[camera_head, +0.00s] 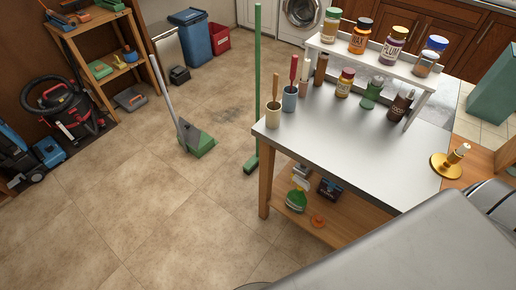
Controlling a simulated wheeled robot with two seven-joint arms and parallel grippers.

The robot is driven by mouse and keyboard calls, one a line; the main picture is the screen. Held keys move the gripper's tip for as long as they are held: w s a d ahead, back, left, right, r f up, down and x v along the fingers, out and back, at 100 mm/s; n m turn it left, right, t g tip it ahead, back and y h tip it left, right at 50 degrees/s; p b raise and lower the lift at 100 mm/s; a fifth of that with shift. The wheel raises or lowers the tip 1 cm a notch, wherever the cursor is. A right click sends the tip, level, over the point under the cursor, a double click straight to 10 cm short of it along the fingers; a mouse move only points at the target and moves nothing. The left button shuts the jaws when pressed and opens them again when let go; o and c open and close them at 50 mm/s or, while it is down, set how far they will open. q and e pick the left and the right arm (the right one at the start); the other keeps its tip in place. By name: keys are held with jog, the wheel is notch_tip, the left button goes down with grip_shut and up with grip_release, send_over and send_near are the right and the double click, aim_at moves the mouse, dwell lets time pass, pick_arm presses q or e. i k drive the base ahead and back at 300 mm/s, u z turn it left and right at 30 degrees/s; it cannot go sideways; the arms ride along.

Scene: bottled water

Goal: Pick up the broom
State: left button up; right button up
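A green broom (257,95) stands upright on the tiled floor, at the left edge of the metal-topped table. Neither of my grippers shows in this view.
The metal-topped table (340,150) holds cups, bottles and a raised rack of jars (380,58). A spray bottle (297,194) sits on its lower shelf. A vacuum cleaner (65,105) and a wooden shelf (95,45) stand at left. The floor left of the broom is largely clear.

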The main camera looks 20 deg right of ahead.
aim_at(249, 167)
jog(key=k, duration=0.5)
jog(key=u, duration=0.8)
jog(key=i, duration=2.15)
jog(key=z, duration=1)
jog(key=i, duration=0.7)
jog(key=z, duration=0.55)
